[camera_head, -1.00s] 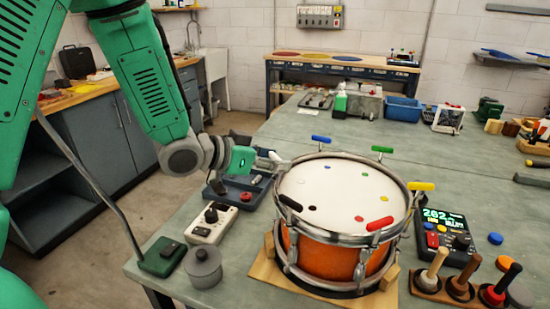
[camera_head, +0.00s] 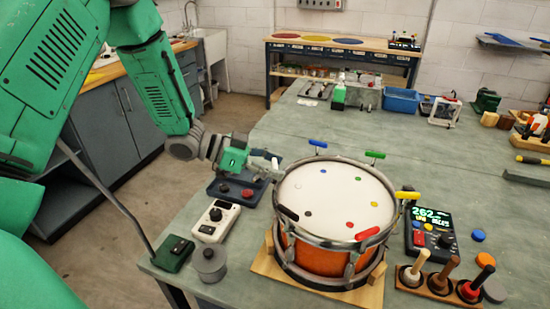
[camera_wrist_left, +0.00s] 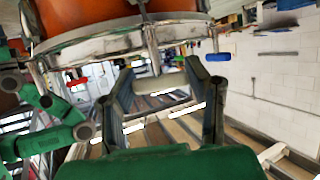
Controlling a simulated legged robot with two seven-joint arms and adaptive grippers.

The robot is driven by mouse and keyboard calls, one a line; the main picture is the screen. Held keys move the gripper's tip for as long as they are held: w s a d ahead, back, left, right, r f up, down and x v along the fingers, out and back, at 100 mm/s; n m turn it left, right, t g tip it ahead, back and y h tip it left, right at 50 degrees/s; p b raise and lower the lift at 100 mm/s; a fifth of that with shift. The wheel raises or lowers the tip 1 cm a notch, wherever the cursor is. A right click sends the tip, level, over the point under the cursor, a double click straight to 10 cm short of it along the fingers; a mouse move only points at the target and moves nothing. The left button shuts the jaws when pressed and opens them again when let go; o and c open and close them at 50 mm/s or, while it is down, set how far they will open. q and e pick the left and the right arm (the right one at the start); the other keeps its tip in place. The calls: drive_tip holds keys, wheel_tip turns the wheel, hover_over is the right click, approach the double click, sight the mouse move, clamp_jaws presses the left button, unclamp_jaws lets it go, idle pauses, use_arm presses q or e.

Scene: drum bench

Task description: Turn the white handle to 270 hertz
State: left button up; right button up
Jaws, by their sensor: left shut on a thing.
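The drum (camera_head: 325,225) has an orange shell, a white head and a chrome rim, and stands on a wooden base. Coloured handles sit around the rim: blue (camera_head: 318,143), green (camera_head: 375,154), yellow (camera_head: 408,195), red (camera_head: 367,233) and black (camera_head: 287,213). My left gripper (camera_head: 271,167) is at the drum's left rim, shut on the white handle. In the left wrist view, the white handle (camera_wrist_left: 160,84) lies crosswise between the two dark fingers. The tuner display (camera_head: 432,217) right of the drum reads about 262. My right gripper is not identifiable.
A white control box (camera_head: 215,221), a grey pot (camera_head: 209,263) and a dark green box (camera_head: 172,253) stand left of the drum. Upright mallets (camera_head: 440,278) stand at the front right. The bench behind the drum is mostly clear up to a blue bin (camera_head: 401,101).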

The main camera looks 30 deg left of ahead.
use_arm(q)
drive_tip(key=shift+w+r, duration=0.25)
drive_tip(key=shift+r, duration=0.05)
drive_tip(key=o, duration=1.1)
drive_tip(key=shift+o, duration=0.6)
drive_tip(key=shift+f, duration=0.15)
drive_tip(key=shift+s+a, duration=0.1)
drive_tip(key=shift+s+a, duration=0.15)
drive_tip(key=shift+a, duration=0.05)
drive_tip(key=v, duration=1.1)
drive_tip(key=shift+a, duration=0.25)
